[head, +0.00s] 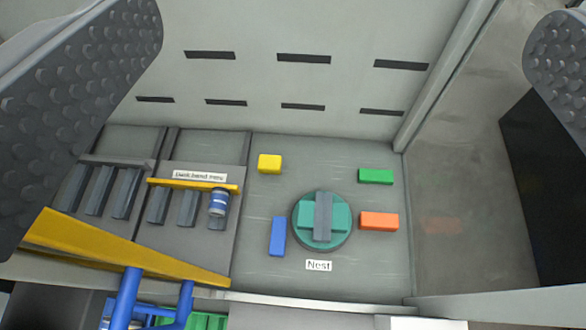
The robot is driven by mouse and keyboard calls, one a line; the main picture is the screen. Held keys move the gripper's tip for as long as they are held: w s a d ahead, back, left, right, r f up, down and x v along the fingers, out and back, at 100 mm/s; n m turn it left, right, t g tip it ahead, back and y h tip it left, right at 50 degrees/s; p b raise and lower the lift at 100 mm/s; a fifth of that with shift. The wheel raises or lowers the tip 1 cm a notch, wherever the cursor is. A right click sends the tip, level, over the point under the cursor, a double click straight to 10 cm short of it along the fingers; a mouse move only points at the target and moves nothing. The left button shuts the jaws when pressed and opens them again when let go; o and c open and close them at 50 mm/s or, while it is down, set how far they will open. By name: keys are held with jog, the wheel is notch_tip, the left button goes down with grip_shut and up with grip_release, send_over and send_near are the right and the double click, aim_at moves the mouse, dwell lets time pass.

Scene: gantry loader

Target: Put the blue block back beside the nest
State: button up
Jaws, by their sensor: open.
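The blue block (278,237) lies on the grey bed, just left of the round teal nest (297,224), with its long side running up and down the picture. A small gap seems to separate them. A grey bar (323,217) lies across the nest's raised teal middle. A label reading "Nest" (319,265) is below it. My gripper (330,95) is open, its two dark studded fingers wide apart at the left and right picture edges. Nothing is between the fingers close up; the blue block and nest are farther off, below and between them.
A yellow block (270,164), green block (376,176) and orange block (379,221) lie around the nest. At left, slotted racks carry a blue-and-white can (219,203) beside a yellow bar (192,184). A larger yellow beam (130,255) crosses lower left. A slotted wall stands behind.

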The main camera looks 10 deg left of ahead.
jog(key=w+a+f+n+g+b, duration=0.2)
jog(key=w+f+n+g, duration=0.3)
jog(key=f, duration=0.6)
jog(key=n+g+b, duration=0.5)
jog(key=n+g, duration=0.5)
jog(key=n, duration=0.3)
send_over(281, 235)
notch_tip(281, 235, down, 37)
jog(key=f, duration=0.7)
jog(key=shift+w+f+b, duration=0.25)
jog(key=shift+f+b, duration=0.15)
jog(key=shift+s+f+b, duration=0.15)
jog(key=shift+f+b, duration=0.15)
jog(key=shift+f, duration=1)
jog(key=shift+s+f+b, duration=0.1)
jog(key=shift+f+b, duration=0.15)
jog(key=shift+f, duration=1.05)
jog(key=c, duration=1)
jog(key=shift+o, duration=0.2)
jog(key=shift+r, duration=0.1)
